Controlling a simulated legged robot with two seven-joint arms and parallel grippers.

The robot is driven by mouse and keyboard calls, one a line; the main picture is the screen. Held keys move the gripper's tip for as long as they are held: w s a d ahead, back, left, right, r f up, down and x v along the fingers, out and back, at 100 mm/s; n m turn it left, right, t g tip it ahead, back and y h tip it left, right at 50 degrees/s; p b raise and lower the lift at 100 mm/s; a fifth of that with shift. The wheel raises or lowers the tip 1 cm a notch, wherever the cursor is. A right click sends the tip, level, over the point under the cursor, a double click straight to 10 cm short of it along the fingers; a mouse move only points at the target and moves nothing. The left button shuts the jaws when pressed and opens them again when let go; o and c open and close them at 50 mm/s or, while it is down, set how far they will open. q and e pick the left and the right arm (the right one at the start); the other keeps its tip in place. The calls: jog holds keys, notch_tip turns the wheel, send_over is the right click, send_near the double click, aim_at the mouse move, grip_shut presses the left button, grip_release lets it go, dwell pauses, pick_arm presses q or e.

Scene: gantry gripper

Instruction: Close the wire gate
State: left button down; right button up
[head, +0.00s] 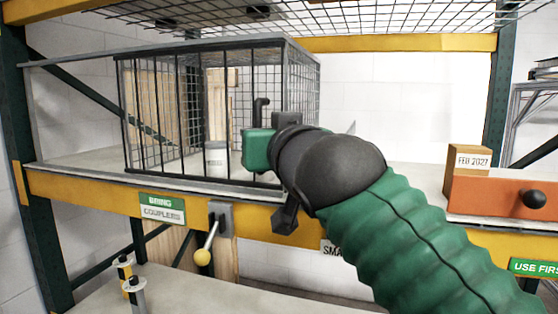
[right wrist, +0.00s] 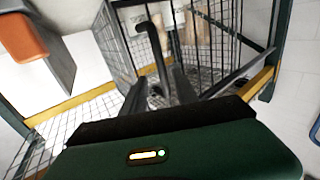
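The wire cage (head: 200,52) stands on the shelf at left centre, with dark upright bars across its front and mesh at its right side. I cannot tell which panel is the gate or how far it stands open. The cage mesh also shows there (right wrist: 118,45). My left gripper is not in view.
A white canister (head: 215,160) stands in the cage. A lever with a yellow knob (head: 203,257) hangs from the shelf's yellow front beam. An orange bin (head: 500,195) and a cardboard box (head: 468,160) sit at the right. Mesh shelving (head: 340,15) hangs above.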

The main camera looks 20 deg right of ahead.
jog(key=s+b, duration=0.2)
jog(key=s, duration=0.5)
jog(key=shift+s+d, duration=0.15)
jog(key=shift+s, duration=0.25)
jog(key=w+d+f+g, duration=0.1)
jog(key=w+f+g, duration=0.15)
jog(key=f, duration=1.15)
jog(key=w+d+f+n+g, duration=0.1)
jog(key=w+f+g, duration=0.15)
jog(key=f, duration=1.05)
jog(key=w+d+f+g, duration=0.15)
jog(key=f+g, duration=0.25)
jog(key=f, duration=1)
jog(key=s+d+f+g, duration=0.1)
jog(key=s+f+g, duration=0.2)
jog(key=s+f, duration=0.6)
jog(key=s+d+f+g, duration=0.2)
jog(key=s+f, duration=0.8)
jog(key=f, duration=0.7)
jog(key=shift+m+g, duration=0.4)
jog(key=shift+g, duration=0.3)
